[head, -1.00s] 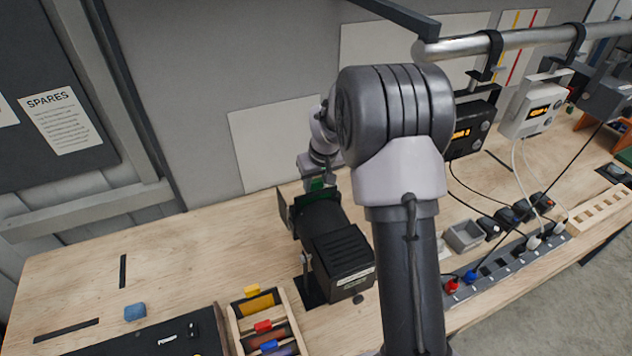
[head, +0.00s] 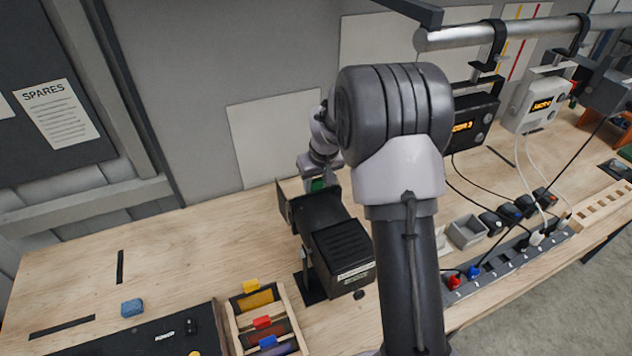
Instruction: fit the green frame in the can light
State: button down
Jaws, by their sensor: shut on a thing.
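The black can light (head: 345,258) stands on the bench in the middle of the head view, on a dark base plate. Its vented rear housing faces me, and its front end with dark flaps (head: 283,203) points toward the back wall. The green frame (head: 317,185) shows only as a small green patch at the far front end of the light. My gripper (head: 318,180) is shut on the frame there, mostly hidden behind the light and my own arm. I cannot tell whether the frame sits in the light's slot or just in front of it.
A wooden rack (head: 265,325) of coloured frames stands at front left, beside a dark board (head: 150,340). A blue block (head: 132,308) lies further left. A power strip (head: 500,265) with plugs and a grey tray (head: 467,232) are on the right.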

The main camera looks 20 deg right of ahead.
jog(key=shift+f+b, duration=0.7)
jog(key=shift+f, duration=0.2)
jog(key=c, duration=0.9)
grip_release()
jog(key=shift+o, duration=0.2)
jog(key=p+v, duration=0.1)
jog(key=v, duration=1.6)
jog(key=shift+r, duration=0.2)
